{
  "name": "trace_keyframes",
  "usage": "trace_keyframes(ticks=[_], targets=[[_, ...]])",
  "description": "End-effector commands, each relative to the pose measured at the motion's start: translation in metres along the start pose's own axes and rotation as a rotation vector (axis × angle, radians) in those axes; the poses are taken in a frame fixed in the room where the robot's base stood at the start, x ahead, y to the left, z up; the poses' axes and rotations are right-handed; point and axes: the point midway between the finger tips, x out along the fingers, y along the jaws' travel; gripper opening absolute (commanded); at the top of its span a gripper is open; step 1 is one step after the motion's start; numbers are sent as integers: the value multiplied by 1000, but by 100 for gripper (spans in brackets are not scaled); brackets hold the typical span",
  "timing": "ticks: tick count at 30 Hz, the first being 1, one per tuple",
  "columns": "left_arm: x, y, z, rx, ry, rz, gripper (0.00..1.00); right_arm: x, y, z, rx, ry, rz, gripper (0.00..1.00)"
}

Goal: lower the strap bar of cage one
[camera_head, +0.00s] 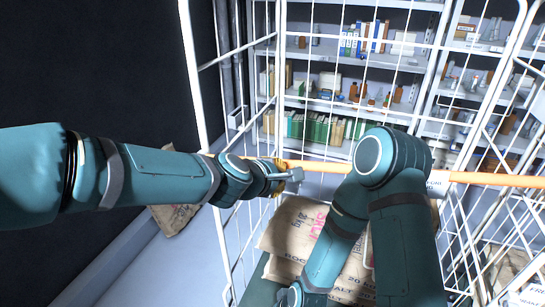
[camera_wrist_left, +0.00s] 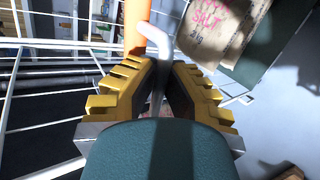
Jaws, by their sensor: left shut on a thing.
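The orange strap bar (camera_head: 480,179) runs across the front of the white wire cage (camera_head: 190,60) at mid height, roughly level. In the left wrist view the yellow-padded fingers (camera_wrist_left: 160,98) stand on both sides of the bent grey rod, with the bar's orange part (camera_wrist_left: 136,30) just beyond. My right arm crosses in front of the bar's middle and hides part of it. The right gripper is outside the view.
Printed salt sacks (camera_head: 290,227) lie inside the cage below the bar. Another sack (camera_head: 174,217) is at the left, outside the cage. Shelves (camera_head: 330,100) with books and bottles stand behind. More white wire mesh (camera_head: 470,215) is at the right.

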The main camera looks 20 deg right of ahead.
Motion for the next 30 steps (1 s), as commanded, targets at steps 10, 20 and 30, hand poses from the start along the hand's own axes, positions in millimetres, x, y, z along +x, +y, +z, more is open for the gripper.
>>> trace_keyframes(ticks=[10,20,30], targets=[[21,-30,-4,128,87,-5,0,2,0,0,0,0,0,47],[25,-36,-7,153,107,-7,0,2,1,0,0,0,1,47],[26,-38,-8,151,106,-12,38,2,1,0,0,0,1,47]])
